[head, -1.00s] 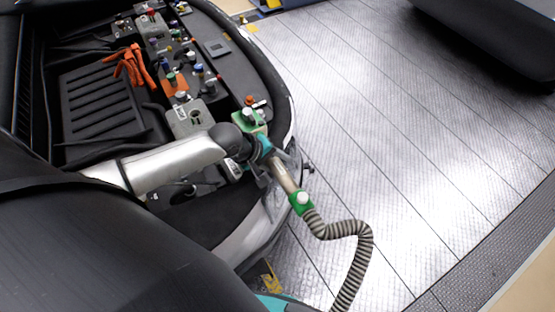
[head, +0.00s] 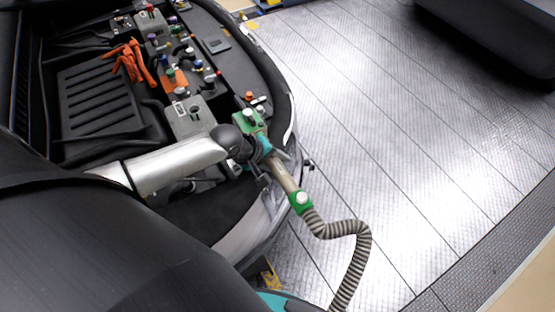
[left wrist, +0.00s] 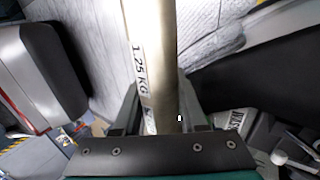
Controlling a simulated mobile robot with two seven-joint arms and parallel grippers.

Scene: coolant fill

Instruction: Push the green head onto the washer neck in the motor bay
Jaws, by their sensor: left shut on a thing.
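The green head (head: 248,122) is at the upper end of a pale tube (head: 284,177), over the front right edge of the motor bay. My left gripper (head: 264,147) is shut on this tube just below the head. In the left wrist view the tube (left wrist: 152,60) runs between the fingers and bears a "1.25 KG" label. I cannot pick out the washer neck for sure. A partly hidden label (left wrist: 236,118) starting "WAS" shows beside the gripper in the left wrist view. I cannot tell whether the head touches anything below. My right gripper is not in view.
A ribbed hose (head: 354,242) hangs from the green lower fitting (head: 301,201) of the tube. The bay holds a grey box (head: 182,128), several coloured caps and an orange glove-like thing (head: 130,62).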

